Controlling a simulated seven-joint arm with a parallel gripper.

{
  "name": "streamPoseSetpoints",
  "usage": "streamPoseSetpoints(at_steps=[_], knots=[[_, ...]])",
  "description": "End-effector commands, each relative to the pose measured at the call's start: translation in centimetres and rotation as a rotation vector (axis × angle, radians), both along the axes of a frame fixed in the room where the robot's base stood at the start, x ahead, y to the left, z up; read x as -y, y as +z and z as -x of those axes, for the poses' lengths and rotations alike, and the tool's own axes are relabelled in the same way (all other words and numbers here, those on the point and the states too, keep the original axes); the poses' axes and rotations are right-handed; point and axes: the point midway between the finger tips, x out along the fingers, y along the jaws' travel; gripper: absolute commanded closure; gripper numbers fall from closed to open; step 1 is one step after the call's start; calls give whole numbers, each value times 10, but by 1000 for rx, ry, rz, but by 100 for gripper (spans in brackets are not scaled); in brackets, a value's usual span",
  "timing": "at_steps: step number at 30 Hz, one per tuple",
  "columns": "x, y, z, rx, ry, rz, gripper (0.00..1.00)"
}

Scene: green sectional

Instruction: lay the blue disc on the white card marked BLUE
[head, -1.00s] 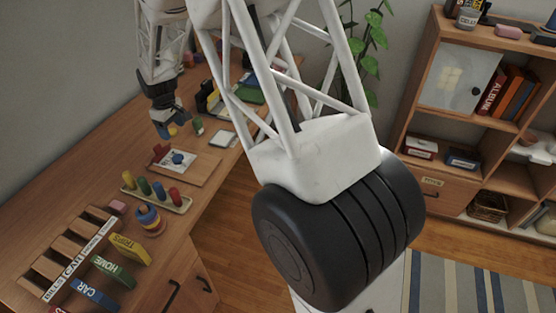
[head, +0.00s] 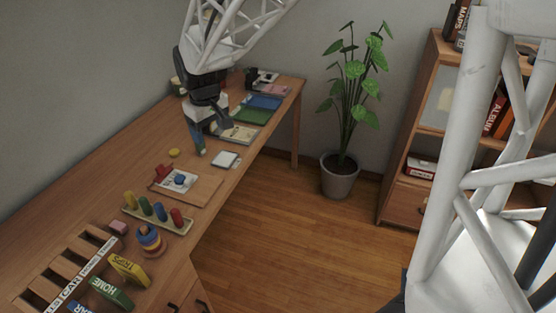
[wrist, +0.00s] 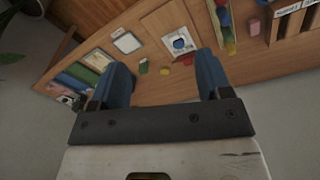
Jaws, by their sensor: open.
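The blue disc (head: 180,180) lies on a white card (head: 188,186) on a wooden board on the desk. Both also show in the wrist view, the disc (wrist: 179,43) on the card (wrist: 174,29). The card's lettering is too small to read. My gripper (head: 198,143) is above the desk, beyond the board, close to a small green piece. In the wrist view my gripper (wrist: 161,62) has its two blue fingers wide apart with nothing held between them. The disc and card appear past the fingertips, clear of them.
A red piece (head: 162,171) sits by the card and a yellow disc (head: 174,153) lies behind it. A white square (head: 226,159) lies to the right. A peg rack (head: 158,212) and a stacking toy (head: 149,239) stand nearer. A potted plant (head: 340,178) stands beyond the desk.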

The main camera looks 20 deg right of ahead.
Motion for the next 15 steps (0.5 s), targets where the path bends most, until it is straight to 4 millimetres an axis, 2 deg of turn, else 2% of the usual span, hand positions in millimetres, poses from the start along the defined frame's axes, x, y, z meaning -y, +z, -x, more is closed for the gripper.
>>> streamPoseSetpoints(at_steps=[1,6,15], knots=[[5,6,13,7,-17,-2,29],[19,22,52,23,-76,-8,29],[40,40,124,51,-178,-20,29]])
